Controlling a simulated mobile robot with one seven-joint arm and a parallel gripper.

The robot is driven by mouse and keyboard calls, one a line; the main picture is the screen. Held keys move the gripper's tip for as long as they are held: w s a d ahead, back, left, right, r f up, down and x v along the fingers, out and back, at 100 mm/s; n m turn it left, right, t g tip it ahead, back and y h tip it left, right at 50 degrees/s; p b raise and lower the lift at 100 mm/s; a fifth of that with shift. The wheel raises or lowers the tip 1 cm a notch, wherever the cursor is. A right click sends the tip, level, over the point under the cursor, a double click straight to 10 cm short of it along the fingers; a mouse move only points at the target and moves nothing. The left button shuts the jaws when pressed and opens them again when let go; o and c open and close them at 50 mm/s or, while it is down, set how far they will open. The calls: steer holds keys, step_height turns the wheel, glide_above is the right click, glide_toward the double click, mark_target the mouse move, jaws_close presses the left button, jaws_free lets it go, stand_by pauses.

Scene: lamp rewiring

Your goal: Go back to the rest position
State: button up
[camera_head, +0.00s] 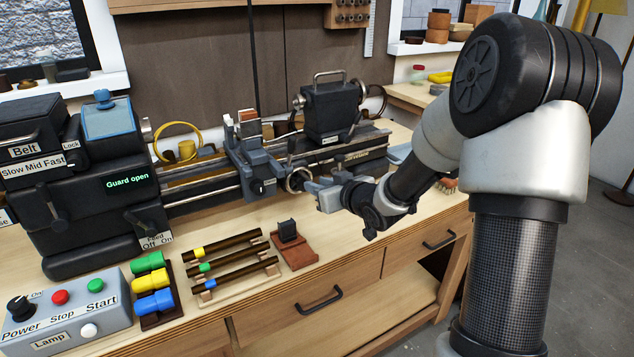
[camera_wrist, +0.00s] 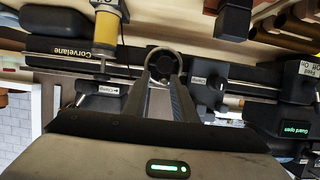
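My gripper (camera_head: 316,192) is at the end of my arm, low in front of the lathe, just right of the carriage handwheel (camera_head: 298,179). In the wrist view, the two fingers of my gripper (camera_wrist: 162,76) reach forward with a narrow gap between them and nothing visible held in it. The handwheel ring (camera_wrist: 163,52) appears just beyond the fingertips. I cannot tell whether the fingers touch it.
The lathe headstock (camera_head: 90,200), its display reading "Guard open", stands at left. On the bench are a control box (camera_head: 65,318), coloured cylinders (camera_head: 152,278), a rack of rods (camera_head: 232,262) and a reddish-brown stand (camera_head: 297,255). Free floor (camera_head: 590,240) shows at right.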

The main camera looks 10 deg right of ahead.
steer(key=shift+p+v, duration=0.95)
steer(key=shift+v, duration=1.5)
